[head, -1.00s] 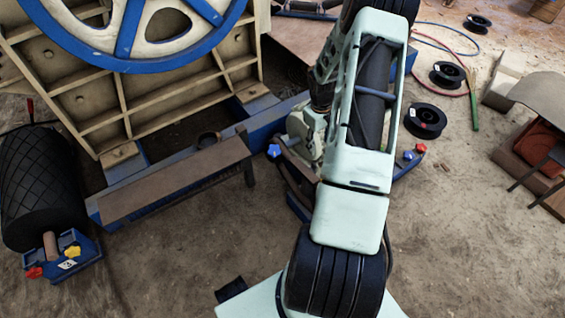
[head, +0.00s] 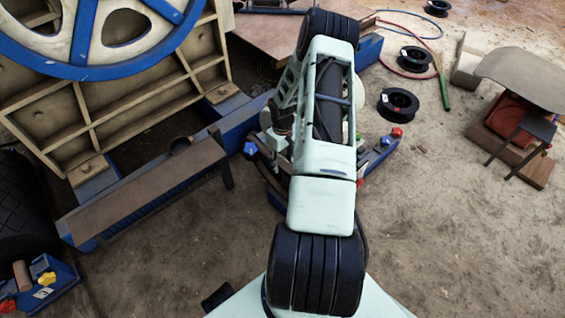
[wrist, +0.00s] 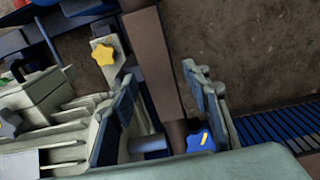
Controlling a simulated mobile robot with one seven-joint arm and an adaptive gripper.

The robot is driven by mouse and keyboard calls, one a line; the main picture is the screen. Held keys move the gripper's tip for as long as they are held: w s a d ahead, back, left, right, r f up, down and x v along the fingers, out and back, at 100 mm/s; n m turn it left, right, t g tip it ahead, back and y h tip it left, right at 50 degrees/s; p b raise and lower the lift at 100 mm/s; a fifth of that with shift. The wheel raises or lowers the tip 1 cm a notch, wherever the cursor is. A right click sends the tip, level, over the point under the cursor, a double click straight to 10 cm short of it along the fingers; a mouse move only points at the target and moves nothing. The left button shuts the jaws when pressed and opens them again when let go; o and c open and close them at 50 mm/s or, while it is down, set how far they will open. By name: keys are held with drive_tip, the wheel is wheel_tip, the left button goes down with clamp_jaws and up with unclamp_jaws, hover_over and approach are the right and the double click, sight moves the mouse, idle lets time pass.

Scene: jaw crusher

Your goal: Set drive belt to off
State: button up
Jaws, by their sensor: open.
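My gripper (wrist: 160,72) shows in the wrist view with its two fingers apart and nothing held between them. A brown beam (wrist: 152,60) runs behind the gap between the fingers. A blue knob with a yellow mark (wrist: 200,140) shows low in the gap, close to the right finger; I cannot tell whether they touch. A yellow star knob (wrist: 103,53) is to the upper left of the left finger. A blue star knob (head: 250,148) shows left of my arm. I cannot tell which part is the drive belt control.
The crusher's blue wheel (head: 88,45) and ribbed frame (head: 105,115) stand at left. A brown-topped bench (head: 150,185) lies before them. A red knob (head: 397,132) is right of my arm. Black reels (head: 397,103) and a grey-topped stand (head: 520,75) lie at right. Dirt floor at lower right is clear.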

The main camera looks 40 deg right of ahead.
clamp_jaws()
drive_tip(key=a+f+b, duration=0.2)
drive_tip(key=a+f, duration=0.2)
drive_tip(key=a, duration=0.1)
drive_tip(key=shift+s, duration=0.2)
idle(0.4)
drive_tip(key=shift+a+f, duration=0.1)
unclamp_jaws()
